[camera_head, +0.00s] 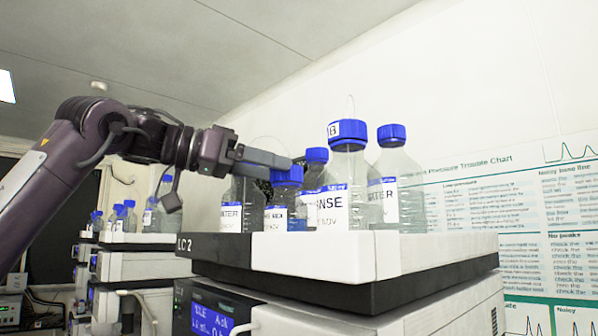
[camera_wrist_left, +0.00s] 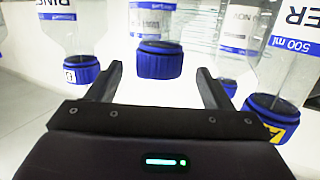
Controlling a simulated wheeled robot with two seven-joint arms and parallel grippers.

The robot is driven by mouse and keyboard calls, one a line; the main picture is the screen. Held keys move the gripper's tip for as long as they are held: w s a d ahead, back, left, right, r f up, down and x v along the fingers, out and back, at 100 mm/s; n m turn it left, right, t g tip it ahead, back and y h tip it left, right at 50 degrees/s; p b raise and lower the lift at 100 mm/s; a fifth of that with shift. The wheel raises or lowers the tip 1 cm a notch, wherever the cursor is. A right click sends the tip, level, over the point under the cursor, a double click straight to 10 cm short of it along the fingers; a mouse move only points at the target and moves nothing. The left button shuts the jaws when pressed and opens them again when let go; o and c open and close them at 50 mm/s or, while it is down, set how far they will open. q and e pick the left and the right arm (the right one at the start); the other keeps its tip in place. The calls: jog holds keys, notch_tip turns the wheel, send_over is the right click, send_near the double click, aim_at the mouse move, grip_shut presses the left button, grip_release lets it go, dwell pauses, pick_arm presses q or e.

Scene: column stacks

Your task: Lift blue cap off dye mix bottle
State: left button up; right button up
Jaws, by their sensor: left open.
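The dye mix bottle (camera_head: 275,218) stands in the white tray among other bottles, with a label reading "…YE MIX" and some blue liquid low down. Its blue cap (camera_head: 287,175) is on its neck. My left gripper (camera_head: 282,163) reaches in from the left at cap height, and its near finger hides part of the cap's top. In the left wrist view, which looks upside down, the gripper (camera_wrist_left: 159,71) is open. The cap (camera_wrist_left: 158,60) appears between the two fingertips with a gap on each side. My right gripper is in neither view.
A rinse bottle (camera_head: 345,190) marked B stands just right of the dye mix bottle, with a water bottle (camera_head: 397,180) farther right. Another clear bottle (camera_head: 240,205) stands left, under my gripper. The tray (camera_head: 400,255) has a raised white rim.

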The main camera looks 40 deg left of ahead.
aim_at(297, 172)
pick_arm(q)
jog(key=shift+w+d+r+p, duration=0.1)
jog(key=shift+w+d+p, duration=0.2)
jog(key=shift+w+p, duration=0.3)
jog(key=p+x, duration=0.1)
jog(key=x, duration=0.2)
jog(key=shift+w+d, duration=0.2)
jog(key=shift+w, duration=0.15)
jog(key=shift+w+d, duration=0.2)
jog(key=shift+w, duration=0.1)
jog(key=shift+s+a, duration=0.1)
jog(key=shift+s, duration=0.1)
jog(key=c, duration=0.6)
jog(key=shift+w, duration=0.1)
jog(key=c, duration=0.4)
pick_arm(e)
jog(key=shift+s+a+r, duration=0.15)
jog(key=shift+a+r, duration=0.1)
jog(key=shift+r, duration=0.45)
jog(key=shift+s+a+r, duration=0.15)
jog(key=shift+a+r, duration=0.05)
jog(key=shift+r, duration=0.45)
